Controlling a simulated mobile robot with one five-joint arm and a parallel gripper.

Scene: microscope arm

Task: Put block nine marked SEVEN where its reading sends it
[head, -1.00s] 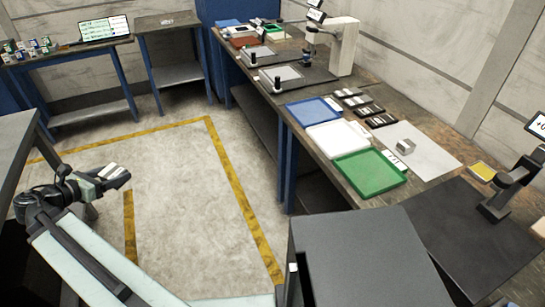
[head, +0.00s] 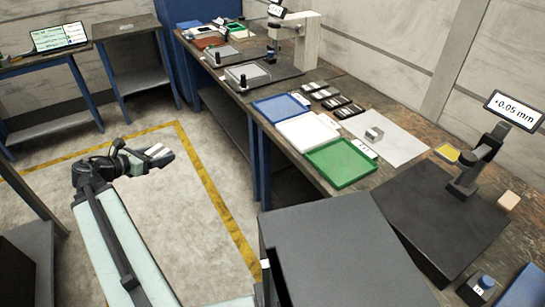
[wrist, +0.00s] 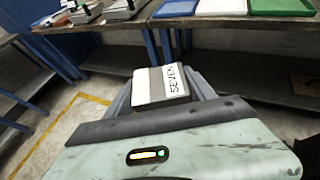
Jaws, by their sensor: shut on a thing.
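My gripper (head: 160,151) is shut on a pale block (wrist: 163,86), whose end face reads SEVEN in the wrist view. It holds the block out over the floor, left of the long bench and apart from it. A gauge stand (head: 465,184) with a dark base plate (head: 440,215) stands at the right. Its display (head: 514,110) reads 0.05 mm; the sign in front is too small to be sure of. A blue tray (head: 283,107), a white tray (head: 308,132) and a green tray (head: 342,163) lie in a row on the bench, with small labels beside them.
Black holders (head: 330,98) with pale blocks, a grey sheet (head: 400,145) bearing a metal block (head: 374,133), and a yellow dish (head: 447,152) lie on the bench. A dark grey box-like surface (head: 330,250) fills the near middle. The taped floor (head: 190,220) is open.

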